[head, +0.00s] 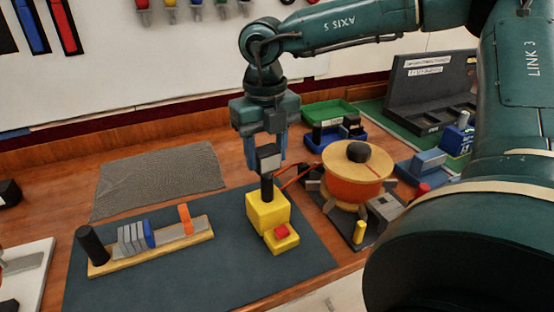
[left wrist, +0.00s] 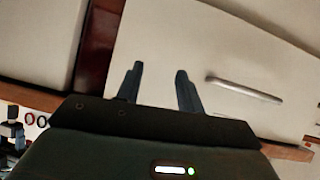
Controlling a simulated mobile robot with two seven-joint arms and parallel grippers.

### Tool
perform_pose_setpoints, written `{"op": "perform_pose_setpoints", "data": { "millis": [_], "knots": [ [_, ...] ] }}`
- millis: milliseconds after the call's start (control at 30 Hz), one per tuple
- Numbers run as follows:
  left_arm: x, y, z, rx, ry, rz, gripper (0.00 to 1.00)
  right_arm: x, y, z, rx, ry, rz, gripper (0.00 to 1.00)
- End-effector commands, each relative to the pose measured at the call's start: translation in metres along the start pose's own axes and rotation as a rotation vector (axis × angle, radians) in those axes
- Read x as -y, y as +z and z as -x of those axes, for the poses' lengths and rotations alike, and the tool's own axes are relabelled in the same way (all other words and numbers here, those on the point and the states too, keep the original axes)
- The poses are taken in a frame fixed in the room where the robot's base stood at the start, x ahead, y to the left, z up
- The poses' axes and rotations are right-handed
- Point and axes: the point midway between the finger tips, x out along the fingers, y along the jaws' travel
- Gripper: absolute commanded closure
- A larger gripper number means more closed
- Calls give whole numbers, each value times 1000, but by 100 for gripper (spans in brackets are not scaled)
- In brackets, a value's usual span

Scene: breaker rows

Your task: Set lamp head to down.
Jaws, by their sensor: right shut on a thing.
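My right gripper (head: 267,166) points down and is shut on a small grey and white block (head: 268,154). The block is above a black upright post (head: 267,188) on a yellow box (head: 267,213). I take this block to be the lamp head, but the fingers partly cover it and its tilt is hard to tell. A lower yellow box with a red button (head: 281,231) adjoins in front. My left gripper (left wrist: 160,68) is open and empty in the left wrist view, away from the lamp; it does not show in the head view.
A wooden strip (head: 185,244) with grey, blue and orange levers lies left on the dark mat (head: 200,290). A round orange-and-wood device (head: 357,185) stands close right of the yellow box. Blue (head: 336,137) and green (head: 330,111) trays are behind. A pale handle (left wrist: 243,88) shows in the left wrist view.

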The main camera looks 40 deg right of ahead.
Motion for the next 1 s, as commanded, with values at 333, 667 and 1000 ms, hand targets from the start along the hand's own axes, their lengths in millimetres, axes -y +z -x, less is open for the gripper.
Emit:
{"op": "perform_pose_setpoints", "data": {
  "millis": [333, 667, 1000],
  "knots": [
    [-1, 2, -2, -7, 4, 6, 62, -2, 4, -10, -15, -3, 3, 96],
    [-1, 2, -2, -7, 4, 6, 62, -2, 4, -9, -13, -2, 2, 36],
    [0, 2, -2, -6, 3, 7, 62, -2, 5, -3, -7, -2, 2, 33]
  ]
}}
